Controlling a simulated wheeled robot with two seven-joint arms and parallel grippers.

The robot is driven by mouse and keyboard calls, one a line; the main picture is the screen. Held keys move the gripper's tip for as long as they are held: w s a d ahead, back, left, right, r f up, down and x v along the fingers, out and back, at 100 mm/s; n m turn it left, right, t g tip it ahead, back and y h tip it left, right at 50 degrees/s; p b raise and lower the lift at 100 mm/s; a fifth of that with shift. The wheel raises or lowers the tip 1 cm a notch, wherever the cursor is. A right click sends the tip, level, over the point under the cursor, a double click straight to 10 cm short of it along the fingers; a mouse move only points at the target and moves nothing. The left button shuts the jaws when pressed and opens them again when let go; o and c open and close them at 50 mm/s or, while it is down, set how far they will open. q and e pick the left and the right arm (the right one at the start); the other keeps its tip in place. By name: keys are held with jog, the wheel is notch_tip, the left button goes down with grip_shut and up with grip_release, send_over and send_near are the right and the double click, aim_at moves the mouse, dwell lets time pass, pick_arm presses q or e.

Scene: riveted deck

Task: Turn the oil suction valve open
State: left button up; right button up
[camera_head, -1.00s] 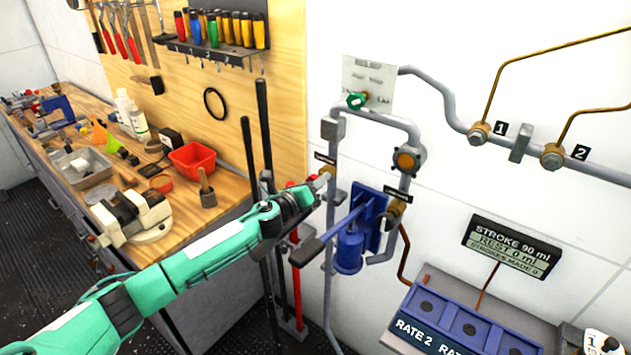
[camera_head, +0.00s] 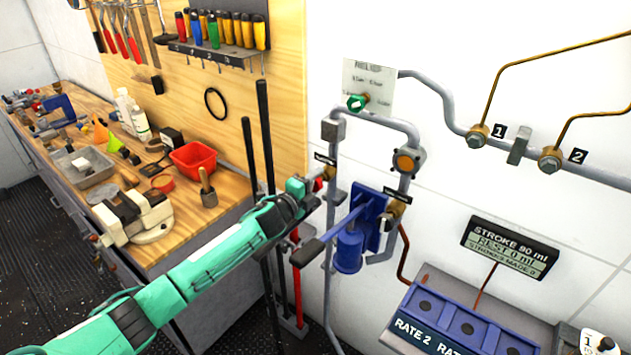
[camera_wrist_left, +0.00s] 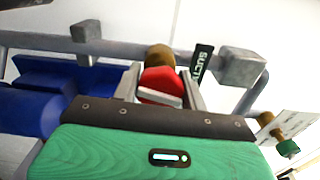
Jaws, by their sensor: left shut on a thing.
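The suction valve has a brass body (camera_head: 328,172) on the left grey pipe, and its red handle (camera_wrist_left: 160,80) shows in the left wrist view. A black label (camera_wrist_left: 202,62) beside it reads "SUCT", partly cut off. My left gripper (camera_head: 312,187) is at the valve, its fingers shut on the red handle from both sides. In the head view the gripper and wrist hide most of the handle, so its exact angle is hard to tell. My right gripper is not in view.
A blue hand pump (camera_head: 349,245) with a lever (camera_head: 318,244) is close to the right of my left wrist. A green relief knob (camera_head: 356,102) is above. The workbench (camera_head: 225,212) with a vise (camera_head: 130,215) is at left. A counter display (camera_head: 510,247) hangs at right.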

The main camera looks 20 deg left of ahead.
pick_arm(q)
jog(key=shift+n, duration=1.2)
jog(key=o, duration=1)
